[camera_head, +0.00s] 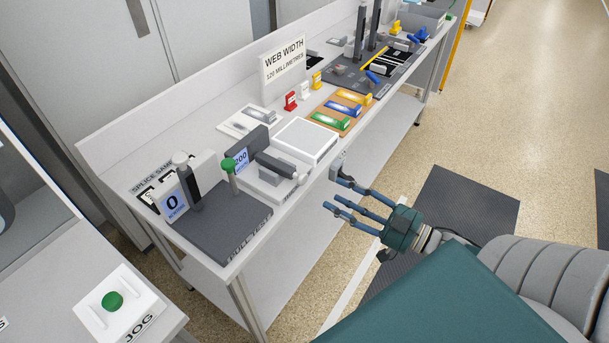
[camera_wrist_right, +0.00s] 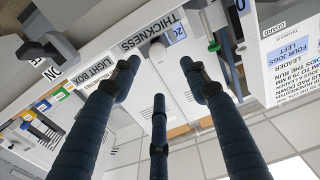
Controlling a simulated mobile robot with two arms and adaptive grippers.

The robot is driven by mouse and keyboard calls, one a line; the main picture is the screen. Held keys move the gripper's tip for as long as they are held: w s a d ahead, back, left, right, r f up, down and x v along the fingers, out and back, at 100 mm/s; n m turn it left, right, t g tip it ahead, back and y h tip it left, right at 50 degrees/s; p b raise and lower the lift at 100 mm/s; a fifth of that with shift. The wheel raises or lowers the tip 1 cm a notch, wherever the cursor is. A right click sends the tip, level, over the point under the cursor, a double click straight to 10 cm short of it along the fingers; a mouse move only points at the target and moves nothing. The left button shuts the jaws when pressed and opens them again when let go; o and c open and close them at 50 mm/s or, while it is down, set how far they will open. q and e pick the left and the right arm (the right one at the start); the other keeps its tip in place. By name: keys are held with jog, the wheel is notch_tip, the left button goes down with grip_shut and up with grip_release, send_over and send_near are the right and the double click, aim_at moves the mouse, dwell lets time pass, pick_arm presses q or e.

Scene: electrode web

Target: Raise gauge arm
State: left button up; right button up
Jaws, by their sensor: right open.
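The thickness gauge (camera_head: 262,179) stands on the bench, a white base with a blue display reading 200. Its grey gauge arm (camera_head: 277,164) lies low across the base, its end pointing toward the bench's front edge. My right gripper (camera_head: 337,193) is open and empty. In the head view it shows to the right of the gauge, past the bench's front edge and apart from it. My left gripper is not in view.
Left of the gauge is the pull test unit (camera_head: 222,220) with a green-topped post. Right of it are a white light box (camera_head: 305,139) and a wooden tray (camera_head: 343,113) of coloured tools. A JOG box (camera_head: 120,305) with a green button sits nearer.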

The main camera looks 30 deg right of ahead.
aim_at(305, 179)
jog(key=x, duration=0.9)
jog(key=shift+w+p, duration=0.15)
jog(key=shift+p, duration=0.2)
jog(key=shift+c, duration=0.6)
grip_shut()
